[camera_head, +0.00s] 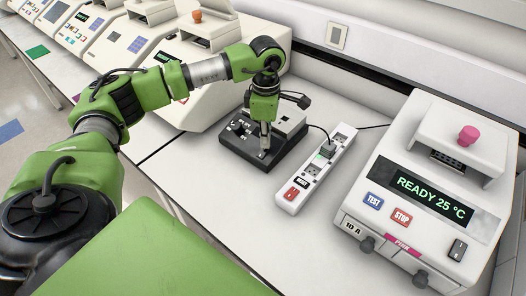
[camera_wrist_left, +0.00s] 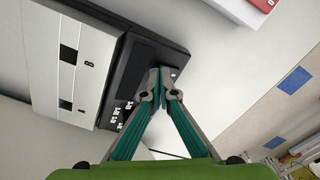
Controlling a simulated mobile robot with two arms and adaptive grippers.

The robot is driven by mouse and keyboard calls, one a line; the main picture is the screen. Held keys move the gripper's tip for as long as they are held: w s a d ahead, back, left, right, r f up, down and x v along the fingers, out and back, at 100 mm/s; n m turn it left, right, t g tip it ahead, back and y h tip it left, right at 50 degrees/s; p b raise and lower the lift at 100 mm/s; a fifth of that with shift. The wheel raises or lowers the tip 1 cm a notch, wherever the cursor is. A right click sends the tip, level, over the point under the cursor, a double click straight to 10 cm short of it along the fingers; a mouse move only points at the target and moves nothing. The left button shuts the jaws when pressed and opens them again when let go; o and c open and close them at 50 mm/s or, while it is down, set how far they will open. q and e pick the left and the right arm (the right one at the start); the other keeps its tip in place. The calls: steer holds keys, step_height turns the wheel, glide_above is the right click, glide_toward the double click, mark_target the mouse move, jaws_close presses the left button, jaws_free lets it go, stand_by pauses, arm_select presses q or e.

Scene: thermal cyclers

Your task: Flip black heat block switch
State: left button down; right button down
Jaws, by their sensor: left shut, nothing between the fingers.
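The black heat block (camera_head: 238,148) stands on the white bench in the middle of the head view. It has a pale top and several small light buttons or labels on its front panel. My left gripper (camera_head: 264,148) points down at the right part of that front panel, with its tips at or just above it. In the left wrist view the gripper (camera_wrist_left: 160,72) is shut and empty, its tips over the black edge of the heat block (camera_wrist_left: 150,55). A small light mark lies right beside the tips. I cannot tell whether they touch the switch. My right gripper is not seen.
A white power strip (camera_head: 290,193) with a red switch lies just right of the heat block, a plug in it. A thermal cycler (camera_head: 385,175) reading READY 25 °C stands further right. More machines (camera_head: 120,45) line the bench at the back left. Bench in front is clear.

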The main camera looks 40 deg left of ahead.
arm_select(q)
steer(key=shift+f+b, duration=0.35)
steer(key=shift+f, duration=0.15)
steer(key=shift+r, duration=0.15)
steer(key=shift+r+p, duration=2.05)
steer(key=shift+r, duration=1.4)
